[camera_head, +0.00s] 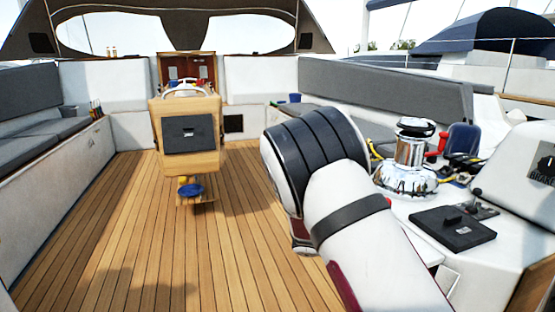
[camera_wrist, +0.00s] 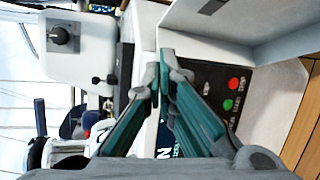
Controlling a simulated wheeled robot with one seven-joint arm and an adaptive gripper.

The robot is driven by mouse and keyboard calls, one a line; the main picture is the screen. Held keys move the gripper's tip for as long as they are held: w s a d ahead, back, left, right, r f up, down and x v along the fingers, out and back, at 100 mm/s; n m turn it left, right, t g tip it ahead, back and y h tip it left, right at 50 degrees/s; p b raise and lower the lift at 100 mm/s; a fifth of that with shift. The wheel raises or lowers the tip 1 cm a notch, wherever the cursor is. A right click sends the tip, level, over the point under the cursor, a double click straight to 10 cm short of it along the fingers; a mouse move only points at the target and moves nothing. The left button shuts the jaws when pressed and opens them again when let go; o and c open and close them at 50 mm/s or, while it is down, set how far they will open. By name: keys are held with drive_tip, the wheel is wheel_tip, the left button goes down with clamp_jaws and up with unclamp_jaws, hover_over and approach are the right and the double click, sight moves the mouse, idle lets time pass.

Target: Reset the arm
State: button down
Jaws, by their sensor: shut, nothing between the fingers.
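My gripper (camera_wrist: 159,75) shows in the wrist view with its two teal-sided fingers closed together at the grey tips and nothing between them. In the head view my white and dark arm rises from the bottom right towards the middle, and the gripper itself is hidden. In the wrist view the gripper is over the white console, beside a dark panel with a red button (camera_wrist: 233,83) and a green button (camera_wrist: 228,105). I cannot tell how far the fingertips are from the surfaces behind them.
A chrome winch (camera_head: 409,150) and a black panel with a raised handle (camera_head: 453,228) are on the right-hand console. A wooden pedestal (camera_head: 187,135) stands mid-cockpit. Grey cushioned benches (camera_head: 40,135) line the left. The wooden deck (camera_head: 100,240) is clear at front left.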

drive_tip(key=s+r+m+g+y, duration=0.3)
drive_tip(key=s+r+y, duration=0.2)
drive_tip(key=s+r, duration=0.5)
drive_tip(key=s+a+r+t+y, duration=0.1)
drive_tip(key=s+a+r+y, duration=0.2)
drive_tip(key=s, duration=0.7)
drive_tip(key=s+a+t+y, duration=0.1)
drive_tip(key=s+a+y, duration=0.3)
drive_tip(key=s, duration=0.5)
drive_tip(key=s+a+r+t+y, duration=0.2)
drive_tip(key=s+a+y, duration=0.15)
drive_tip(key=s, duration=0.65)
wheel_tip(320, 180, up, 28)
drive_tip(key=t+p, duration=0.3)
drive_tip(key=p, duration=2.3)
drive_tip(key=shift+w+d+f+n+h+p, duration=0.2)
drive_tip(key=shift+n+h+p, duration=0.1)
drive_tip(key=shift+h, duration=0.15)
